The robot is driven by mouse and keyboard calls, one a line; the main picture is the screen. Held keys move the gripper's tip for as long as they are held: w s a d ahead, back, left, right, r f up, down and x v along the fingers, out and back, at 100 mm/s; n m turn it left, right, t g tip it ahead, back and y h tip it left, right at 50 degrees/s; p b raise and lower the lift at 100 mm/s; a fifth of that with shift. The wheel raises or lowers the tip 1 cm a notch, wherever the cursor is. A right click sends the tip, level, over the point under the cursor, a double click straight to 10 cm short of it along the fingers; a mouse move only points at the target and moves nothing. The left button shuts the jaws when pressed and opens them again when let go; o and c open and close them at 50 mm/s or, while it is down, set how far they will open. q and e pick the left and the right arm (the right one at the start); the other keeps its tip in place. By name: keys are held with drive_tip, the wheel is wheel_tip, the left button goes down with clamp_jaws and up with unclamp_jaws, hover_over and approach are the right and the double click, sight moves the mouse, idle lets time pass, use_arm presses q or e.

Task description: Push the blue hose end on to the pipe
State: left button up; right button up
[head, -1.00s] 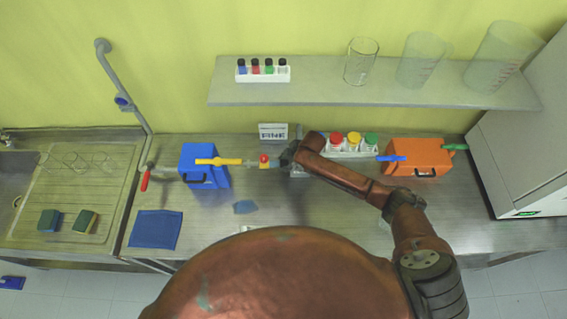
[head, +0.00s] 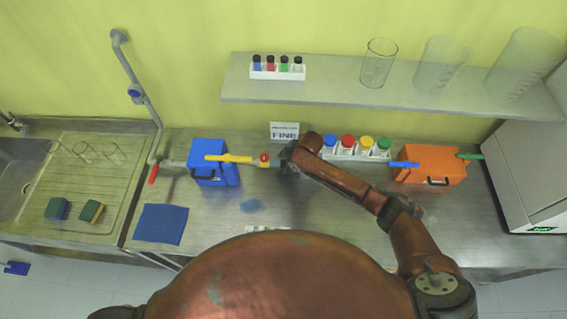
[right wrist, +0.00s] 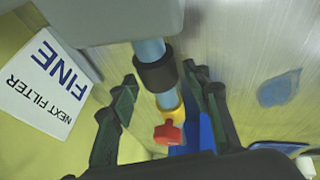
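The pale blue hose end (head: 275,161) lies just left of my right gripper (head: 285,158). A yellow fitting with a red knob (head: 264,157) sits at the hose's left end; the knob also shows in the right wrist view (right wrist: 168,133). The yellow pipe (head: 230,158) crosses the blue box (head: 208,177) and ends close beside the fitting. Whether they touch is unclear. My left gripper is out of view.
A rack of capped bottles (head: 357,155) and an orange box (head: 428,164) stand to the right. A card (head: 284,131) stands behind my gripper. A shelf (head: 330,98) overhangs the back. A blue cloth (head: 162,224) lies front left. The bench middle is mostly clear.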

drive_tip(key=shift+o, duration=0.3)
drive_tip(key=shift+d, duration=0.25)
drive_tip(key=shift+s, duration=0.1)
drive_tip(key=v, duration=1.2)
